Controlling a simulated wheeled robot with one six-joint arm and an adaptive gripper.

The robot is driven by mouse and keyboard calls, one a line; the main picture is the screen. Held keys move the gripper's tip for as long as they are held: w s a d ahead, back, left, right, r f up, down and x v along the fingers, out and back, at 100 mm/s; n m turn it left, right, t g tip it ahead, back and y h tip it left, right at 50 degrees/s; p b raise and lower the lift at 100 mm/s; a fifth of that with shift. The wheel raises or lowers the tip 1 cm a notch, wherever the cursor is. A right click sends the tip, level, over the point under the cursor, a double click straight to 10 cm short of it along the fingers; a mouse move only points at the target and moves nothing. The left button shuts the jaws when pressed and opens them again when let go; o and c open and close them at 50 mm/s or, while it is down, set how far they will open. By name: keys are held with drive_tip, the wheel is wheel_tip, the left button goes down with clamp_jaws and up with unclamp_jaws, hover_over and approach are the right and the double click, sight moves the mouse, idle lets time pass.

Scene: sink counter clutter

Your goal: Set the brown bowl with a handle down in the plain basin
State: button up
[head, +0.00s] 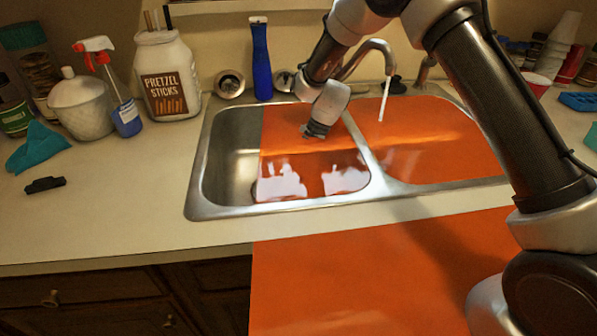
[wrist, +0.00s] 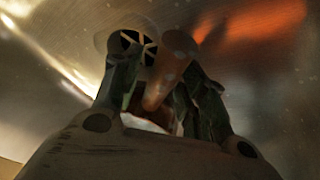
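My gripper (head: 314,131) reaches down into the left basin (head: 228,165) of the double sink. In the wrist view, my gripper's two dark fingers (wrist: 158,75) stand apart. A brown, light-spotted, elongated piece (wrist: 165,75) shows between them, close to the right finger; it may be the handle of the brown bowl. I cannot tell whether the fingers press on it. No bowl body is clear in either view. A round drain with dark slots (wrist: 132,45) shows beyond the fingers on the metal floor.
An orange sheet-like area covers the right basin (head: 430,140), part of the left one and the counter front (head: 350,280). The faucet (head: 385,55) stands behind the sink. A blue bottle (head: 261,60), pretzel jar (head: 168,80) and spray bottle (head: 125,115) stand at the back left.

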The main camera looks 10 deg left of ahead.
drive_tip(key=v, duration=1.2)
